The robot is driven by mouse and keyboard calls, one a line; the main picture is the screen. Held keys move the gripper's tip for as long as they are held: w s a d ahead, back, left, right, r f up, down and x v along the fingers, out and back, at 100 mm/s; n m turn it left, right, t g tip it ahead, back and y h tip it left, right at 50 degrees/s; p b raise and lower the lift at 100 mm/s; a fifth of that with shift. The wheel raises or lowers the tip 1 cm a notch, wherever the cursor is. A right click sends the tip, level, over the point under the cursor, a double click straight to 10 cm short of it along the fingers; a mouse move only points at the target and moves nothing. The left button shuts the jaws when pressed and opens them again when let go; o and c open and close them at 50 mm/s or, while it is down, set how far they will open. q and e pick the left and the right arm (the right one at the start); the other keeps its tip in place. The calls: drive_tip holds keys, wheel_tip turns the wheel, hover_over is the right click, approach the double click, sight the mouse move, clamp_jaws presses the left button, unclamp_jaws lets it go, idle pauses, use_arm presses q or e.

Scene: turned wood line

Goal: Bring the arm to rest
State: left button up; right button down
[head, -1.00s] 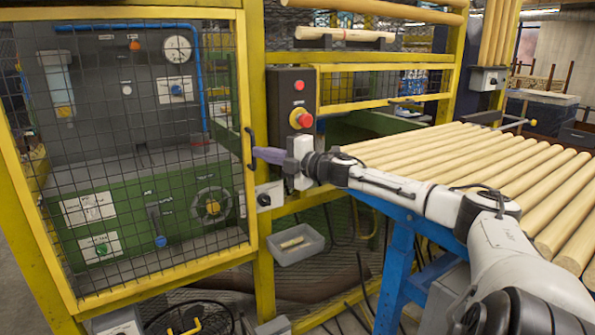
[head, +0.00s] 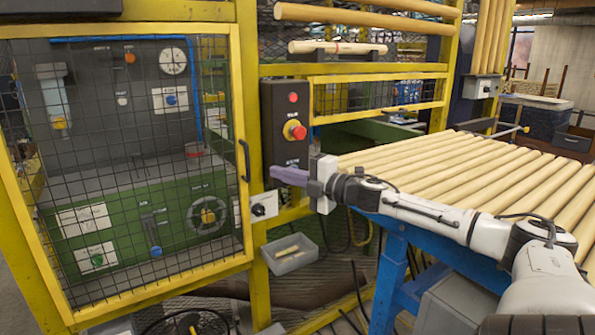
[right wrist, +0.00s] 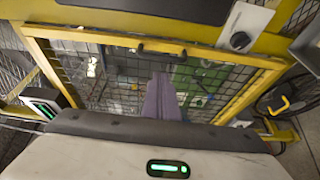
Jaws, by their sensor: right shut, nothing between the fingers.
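My right arm reaches in from the lower right in the head view, and its right gripper (head: 290,176) points left. Its purple fingers are together with nothing between them, in free space in front of the control box and right of the door handle. In the right wrist view the shut fingers (right wrist: 161,98) show against the mesh door. My left gripper is not in view.
The yellow-framed mesh door (head: 130,170) with its black handle (head: 245,160) is closed. The control box (head: 287,125) has a red button. Wooden rods (head: 450,170) lie on a blue stand beside my arm. A grey bin (head: 290,255) is below.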

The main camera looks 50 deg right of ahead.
drive_tip(key=s, duration=0.2)
drive_tip(key=s+d+p, duration=0.1)
drive_tip(key=s, duration=0.1)
drive_tip(key=shift+s, duration=0.1)
